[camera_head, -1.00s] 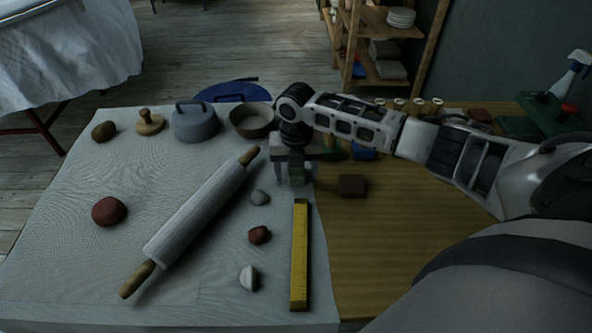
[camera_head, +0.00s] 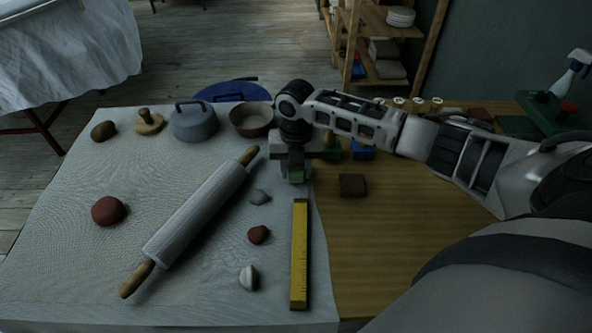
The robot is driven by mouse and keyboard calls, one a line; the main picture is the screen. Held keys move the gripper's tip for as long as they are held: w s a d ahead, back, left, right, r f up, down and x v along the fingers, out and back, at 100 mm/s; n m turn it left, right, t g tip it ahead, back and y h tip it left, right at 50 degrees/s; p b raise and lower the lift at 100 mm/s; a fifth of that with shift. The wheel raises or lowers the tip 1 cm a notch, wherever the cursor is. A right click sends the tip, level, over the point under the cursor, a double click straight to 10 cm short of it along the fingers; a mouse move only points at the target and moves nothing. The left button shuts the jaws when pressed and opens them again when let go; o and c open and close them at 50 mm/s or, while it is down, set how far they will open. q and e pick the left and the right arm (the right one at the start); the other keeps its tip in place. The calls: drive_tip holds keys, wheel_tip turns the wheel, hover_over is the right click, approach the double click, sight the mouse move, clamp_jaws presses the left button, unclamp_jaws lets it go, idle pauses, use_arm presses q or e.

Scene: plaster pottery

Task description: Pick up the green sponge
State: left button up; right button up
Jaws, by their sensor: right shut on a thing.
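The green sponge (camera_head: 296,173) is a small dark green block near the middle of the table, at the edge of the pale cloth. My right gripper (camera_head: 293,177) points down over it and is shut on it, with the fingers on either side. The gripper hides much of the sponge. I cannot tell whether the sponge touches the table. My left gripper is not in view.
A yellow ruler (camera_head: 299,254) lies just in front of the gripper. A rolling pin (camera_head: 196,215) lies to the left, a brown block (camera_head: 352,185) to the right. A bowl (camera_head: 252,119) and grey lidded pot (camera_head: 195,122) stand behind. The wooden front right (camera_head: 375,240) is clear.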

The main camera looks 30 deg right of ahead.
drive_tip(key=s+a+r, duration=0.5)
drive_tip(key=a+r, duration=0.7)
drive_tip(key=a, duration=0.1)
drive_tip(key=s+d+r+m, duration=0.1)
drive_tip(key=m, duration=0.9)
drive_tip(key=s+d+r+m, duration=0.1)
drive_tip(key=r+m, duration=0.1)
drive_tip(key=m, duration=0.7)
drive_tip(key=s+r+m, duration=0.1)
drive_tip(key=m, duration=0.9)
drive_tip(key=shift+d+r+m, duration=0.15)
drive_tip(key=shift+d+m, duration=0.15)
drive_tip(key=shift+d, duration=0.1)
